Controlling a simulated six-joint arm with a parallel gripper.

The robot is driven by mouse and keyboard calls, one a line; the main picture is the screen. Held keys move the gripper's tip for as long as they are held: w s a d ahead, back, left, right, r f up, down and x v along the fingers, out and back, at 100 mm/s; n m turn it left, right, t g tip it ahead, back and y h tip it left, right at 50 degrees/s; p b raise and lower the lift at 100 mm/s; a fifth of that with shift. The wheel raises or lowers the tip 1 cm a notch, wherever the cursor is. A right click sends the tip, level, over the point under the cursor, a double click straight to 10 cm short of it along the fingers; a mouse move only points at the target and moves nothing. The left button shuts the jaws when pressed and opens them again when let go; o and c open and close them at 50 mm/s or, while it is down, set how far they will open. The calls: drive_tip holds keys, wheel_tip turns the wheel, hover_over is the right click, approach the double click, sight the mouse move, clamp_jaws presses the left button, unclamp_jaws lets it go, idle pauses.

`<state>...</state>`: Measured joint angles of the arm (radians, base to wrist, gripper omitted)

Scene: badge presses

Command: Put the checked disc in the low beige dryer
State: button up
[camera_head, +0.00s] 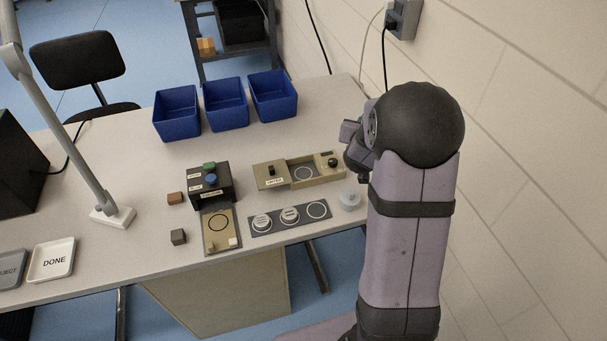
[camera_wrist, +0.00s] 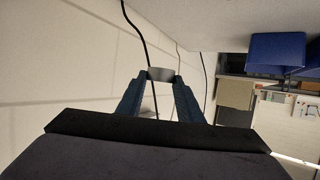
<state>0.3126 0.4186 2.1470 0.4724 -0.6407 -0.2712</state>
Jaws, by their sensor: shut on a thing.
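My gripper (camera_wrist: 160,84) is shut on a pale grey round thing (camera_wrist: 160,73), seen edge-on in the wrist view. It looks like a disc, but I cannot tell whether it is checked. In the head view my arm hides the fingertips and the held thing. The low beige dryer (camera_head: 268,184) stands on the table left of my arm. In the wrist view the gripper is turned toward the wall, away from the dryer.
A grey strip (camera_head: 276,226) in front of the dryer holds two white discs; its right ring is empty. A clear round piece (camera_head: 349,199) lies beside my arm. A black press (camera_head: 209,184) stands left of the dryer. Blue bins (camera_head: 226,104) stand behind. The wall (camera_head: 530,120) is close on the right.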

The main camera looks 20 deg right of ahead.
drive_tip(key=w+a+n+t+y, duration=0.2)
drive_tip(key=w+a+n+y, duration=0.25)
drive_tip(key=a, duration=0.45)
drive_tip(key=n+y, duration=0.5)
drive_tip(key=y, duration=0.1)
hover_over(306, 178)
wheel_tip(306, 178, down, 5)
drive_tip(key=shift+d+f, duration=0.1)
drive_tip(key=shift+f, duration=4.8)
drive_tip(key=shift+f, duration=0.1)
drive_tip(key=shift+f+b, duration=0.3)
drive_tip(key=shift+f, duration=0.05)
drive_tip(key=shift+f, duration=0.15)
